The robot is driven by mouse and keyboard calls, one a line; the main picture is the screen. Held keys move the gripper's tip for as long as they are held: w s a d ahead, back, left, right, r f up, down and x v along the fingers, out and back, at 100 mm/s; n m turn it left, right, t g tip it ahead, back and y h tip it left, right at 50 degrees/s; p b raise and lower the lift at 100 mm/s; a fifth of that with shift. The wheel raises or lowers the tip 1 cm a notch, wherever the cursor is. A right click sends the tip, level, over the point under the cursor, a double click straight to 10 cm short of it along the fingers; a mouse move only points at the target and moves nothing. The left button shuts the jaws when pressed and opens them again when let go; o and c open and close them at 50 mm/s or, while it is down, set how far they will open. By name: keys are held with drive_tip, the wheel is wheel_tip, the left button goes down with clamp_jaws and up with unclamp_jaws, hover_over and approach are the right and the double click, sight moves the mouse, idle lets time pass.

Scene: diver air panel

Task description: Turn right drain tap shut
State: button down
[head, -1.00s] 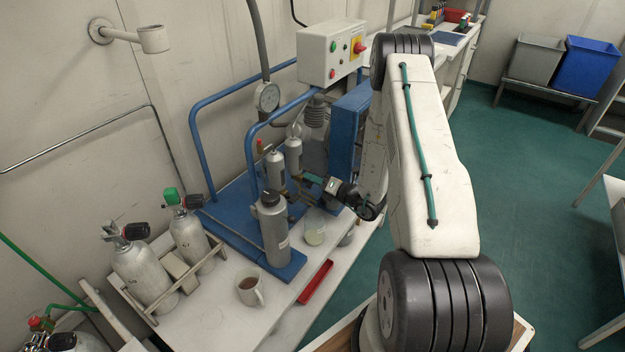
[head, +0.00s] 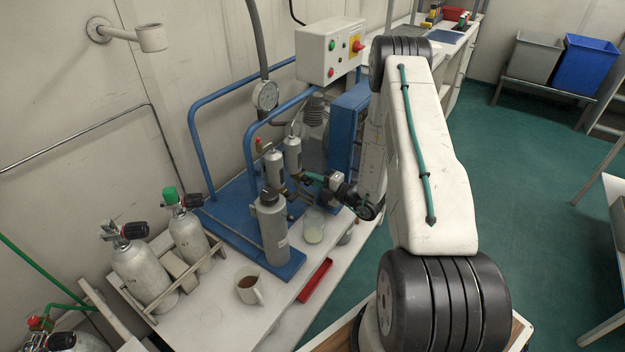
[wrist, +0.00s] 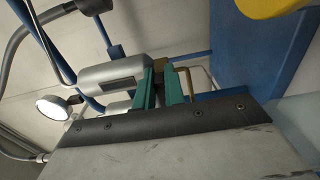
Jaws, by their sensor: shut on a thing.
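Two small grey cylinders stand on the blue frame, a left one (head: 274,166) and a right one (head: 292,152). Brass fittings show below them, small and partly hidden in the head view. My gripper (head: 310,179) reaches in from the right at the foot of the right cylinder. In the wrist view its teal fingers (wrist: 160,88) are shut on the right drain tap, which is mostly hidden between them. A brass part (wrist: 159,67) shows just beyond the fingertips, beside a grey cylinder (wrist: 112,72). The tap handle's angle cannot be made out.
A larger grey bottle (head: 270,228) and a glass jar (head: 314,226) stand close below my gripper. A pressure gauge (head: 265,95) and control box (head: 330,52) are above. A mug (head: 249,289) and red tray (head: 315,281) lie nearer on the bench.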

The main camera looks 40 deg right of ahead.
idle(0.4)
drive_tip(key=c, duration=1.5)
unclamp_jaws()
drive_tip(key=shift+v, duration=3.95)
